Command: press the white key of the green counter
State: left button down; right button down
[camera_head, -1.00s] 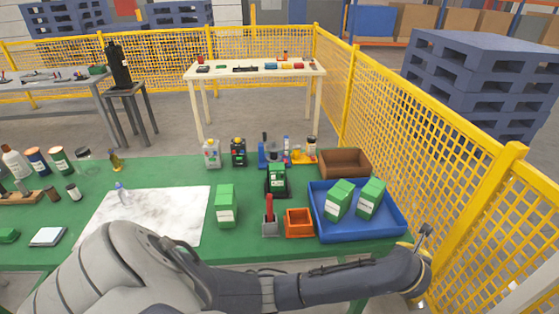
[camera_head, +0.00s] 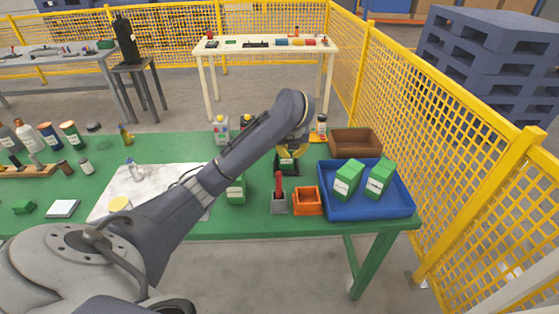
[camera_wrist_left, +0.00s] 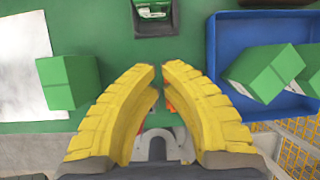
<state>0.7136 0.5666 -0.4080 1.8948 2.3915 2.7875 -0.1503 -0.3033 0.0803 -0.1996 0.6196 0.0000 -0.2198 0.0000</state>
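A green unit with a white front, in a dark housing (camera_head: 288,170), stands mid-table; I take it for the green counter. My left arm partly covers it in the head view. In the left wrist view its white part (camera_wrist_left: 152,9) shows at the top edge, cut off by the frame; I cannot make out a separate key. My left gripper (camera_head: 292,150) has yellow fingers and hangs above the table by this unit. In the wrist view its fingertips (camera_wrist_left: 160,70) nearly meet, with nothing held, and lie below the unit in the picture. My right gripper is out of view.
A green carton (camera_head: 236,192) stands left of the unit. A red-handled grey device (camera_head: 279,200) and an orange bin (camera_head: 307,201) stand in front. A blue tray (camera_head: 365,210) with two green cartons is at right, a brown box (camera_head: 356,142) behind it.

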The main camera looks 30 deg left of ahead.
pick_arm(q)
jog(key=shift+s+a+f+g, duration=0.3)
jog(key=shift+s+a+f, duration=0.15)
jog(key=shift+s+a, duration=0.25)
jog(key=x, duration=1)
jog(key=shift+d, duration=0.1)
jog(key=shift+w+a, duration=0.6)
jog(key=shift+w, duration=0.15)
jog(key=shift+w+a, duration=0.65)
jog(key=shift+w, duration=0.25)
jog(key=shift+w, duration=0.1)
